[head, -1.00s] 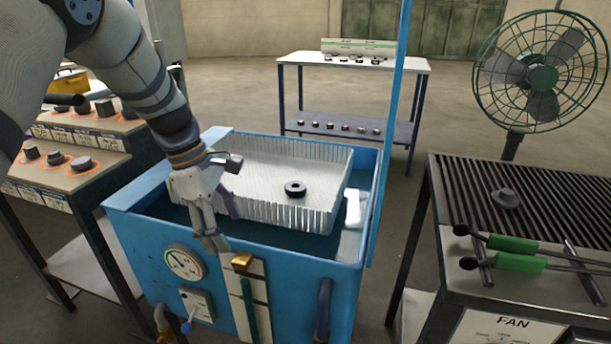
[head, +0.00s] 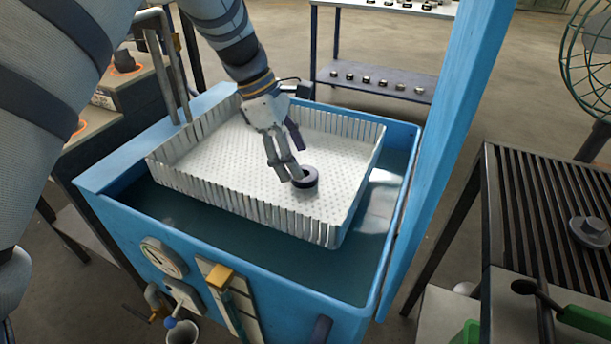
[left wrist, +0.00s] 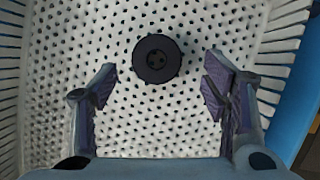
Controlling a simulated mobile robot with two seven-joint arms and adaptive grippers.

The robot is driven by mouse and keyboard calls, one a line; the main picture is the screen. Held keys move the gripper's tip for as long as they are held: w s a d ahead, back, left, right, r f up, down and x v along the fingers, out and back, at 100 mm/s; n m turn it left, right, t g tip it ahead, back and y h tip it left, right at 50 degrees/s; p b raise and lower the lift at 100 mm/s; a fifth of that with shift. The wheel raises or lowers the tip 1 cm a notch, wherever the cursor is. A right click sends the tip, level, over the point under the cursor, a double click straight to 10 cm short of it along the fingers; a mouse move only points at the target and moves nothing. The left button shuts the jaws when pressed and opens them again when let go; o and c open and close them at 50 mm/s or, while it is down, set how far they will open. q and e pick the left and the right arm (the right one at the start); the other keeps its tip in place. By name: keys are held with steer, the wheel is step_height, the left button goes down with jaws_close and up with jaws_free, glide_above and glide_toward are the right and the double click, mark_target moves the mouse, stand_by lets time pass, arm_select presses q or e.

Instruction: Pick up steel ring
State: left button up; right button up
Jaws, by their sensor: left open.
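The steel ring (head: 305,178) is a small dark ring lying flat on the perforated floor of the white basket (head: 230,170). My left gripper (head: 290,160) is open and hangs over the basket, its fingertips just beside the ring in the head view. In the left wrist view the ring (left wrist: 157,59) lies ahead of the two fingers (left wrist: 160,85), roughly centred between them and beyond their tips. Nothing is held. Whether a finger touches the ring cannot be told. My right gripper is in neither view.
The basket has upright slatted sides and sits in a blue tank (head: 130,215) of water. A blue post (head: 440,130) rises at the tank's right. A slatted bench (head: 540,215) with a grey flanged part (head: 590,232) stands right. A shelf table (head: 375,80) with small parts stands behind.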

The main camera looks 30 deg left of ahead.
arm_select(q)
steer(key=x, duration=0.4)
steer(key=shift+w+a, duration=0.1)
steer(key=shift+a, duration=0.05)
steer(key=c, duration=1.6)
